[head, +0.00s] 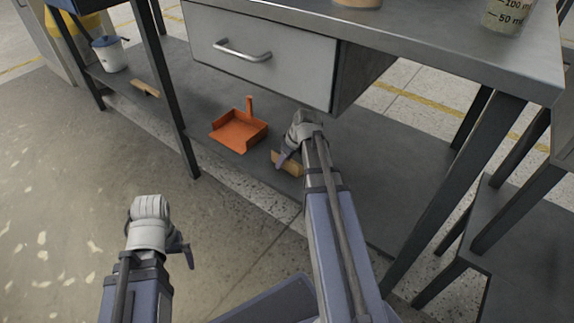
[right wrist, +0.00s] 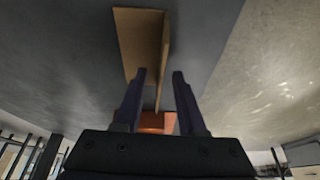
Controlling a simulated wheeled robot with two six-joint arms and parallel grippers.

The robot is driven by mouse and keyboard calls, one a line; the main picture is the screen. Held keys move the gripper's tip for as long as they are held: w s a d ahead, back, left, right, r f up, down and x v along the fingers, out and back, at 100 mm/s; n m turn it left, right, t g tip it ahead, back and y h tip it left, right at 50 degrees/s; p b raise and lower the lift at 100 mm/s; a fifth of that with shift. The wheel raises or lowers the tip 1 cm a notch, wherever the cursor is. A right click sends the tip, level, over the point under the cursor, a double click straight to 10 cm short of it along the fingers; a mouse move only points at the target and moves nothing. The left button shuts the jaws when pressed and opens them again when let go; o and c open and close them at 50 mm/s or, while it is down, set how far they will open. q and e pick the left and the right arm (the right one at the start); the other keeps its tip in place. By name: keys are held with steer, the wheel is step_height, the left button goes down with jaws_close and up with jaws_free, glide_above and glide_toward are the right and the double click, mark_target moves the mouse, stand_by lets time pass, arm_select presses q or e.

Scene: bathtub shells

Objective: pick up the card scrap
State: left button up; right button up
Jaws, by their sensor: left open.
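The card scrap (head: 291,168) is a tan folded piece lying on the grey lower shelf under the bench. In the right wrist view the card scrap (right wrist: 139,42) shows a flat part and a raised flap. My right gripper (head: 284,158) is at the scrap and partly covers it. In the right wrist view its two fingers (right wrist: 160,75) are apart, with the flap's near end between them and no clear contact. My left gripper (head: 187,256) is open and apart from the scrap, in front of the shelf at lower left.
An orange dustpan (head: 238,133) lies on the shelf left of the scrap. Another tan piece (head: 145,88) and a white pot (head: 109,54) are further left. A drawer (head: 262,52) hangs above. Dark bench legs (head: 168,85) flank the opening.

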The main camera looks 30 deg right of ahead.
steer(key=shift+f, duration=0.15)
steer(key=shift+c, duration=0.3)
jaws_close()
stand_by(1.2)
